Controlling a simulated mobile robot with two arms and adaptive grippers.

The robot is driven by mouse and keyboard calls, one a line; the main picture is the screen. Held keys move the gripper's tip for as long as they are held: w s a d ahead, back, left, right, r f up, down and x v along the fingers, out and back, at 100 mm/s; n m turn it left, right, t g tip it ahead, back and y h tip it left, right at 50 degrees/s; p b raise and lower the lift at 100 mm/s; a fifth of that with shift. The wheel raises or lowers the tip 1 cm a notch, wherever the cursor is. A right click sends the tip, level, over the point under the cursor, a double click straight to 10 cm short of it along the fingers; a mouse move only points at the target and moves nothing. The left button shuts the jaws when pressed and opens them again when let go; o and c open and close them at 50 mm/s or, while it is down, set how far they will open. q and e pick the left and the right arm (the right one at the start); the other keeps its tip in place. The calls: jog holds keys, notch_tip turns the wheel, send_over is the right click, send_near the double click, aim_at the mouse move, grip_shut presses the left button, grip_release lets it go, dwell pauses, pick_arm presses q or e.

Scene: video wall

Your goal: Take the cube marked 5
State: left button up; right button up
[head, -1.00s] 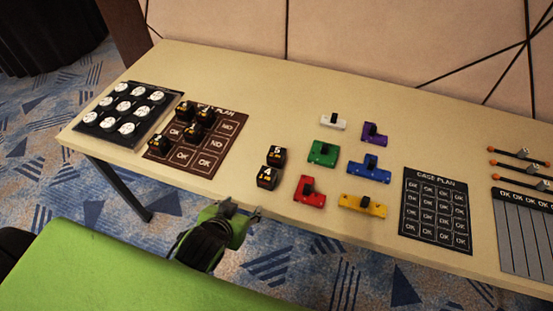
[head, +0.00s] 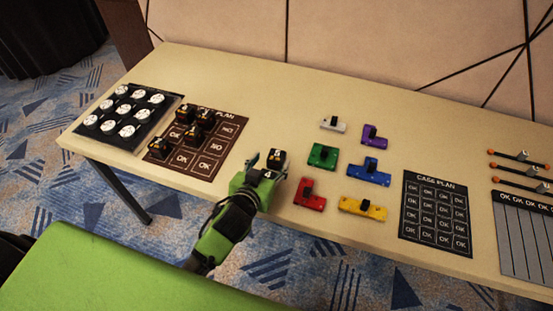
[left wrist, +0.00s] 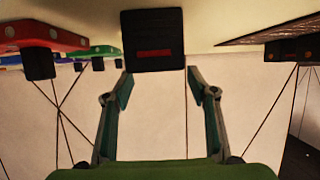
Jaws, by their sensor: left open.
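The black cube marked 5 (head: 277,157) stands on the table, just behind a second black cube marked 4 (head: 267,174). My left gripper (head: 266,168) is open at the cubes and partly covers the cube marked 4. In the left wrist view, my open left fingers (left wrist: 160,88) have nothing between them. A dark cube with a red bar (left wrist: 153,40) shows ahead of the fingertips, near the top of the picture. Its number cannot be read there, so I cannot tell which cube it is. My right gripper is not in view.
Left of the cubes lies a brown plan board (head: 209,162) with several black cubes, then a dark tray (head: 117,137) of white discs. To the right are coloured knobbed blocks, the nearest a red one (head: 309,197), and a black plan board (head: 436,214). The table behind is clear.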

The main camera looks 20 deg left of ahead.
aim_at(276, 156)
pick_arm(q)
jog(key=shift+d+x, duration=0.15)
jog(key=shift+x, duration=1.2)
jog(key=shift+d+x, duration=0.1)
jog(key=shift+x, duration=1.25)
jog(key=shift+f, duration=0.1)
jog(key=c, duration=1.2)
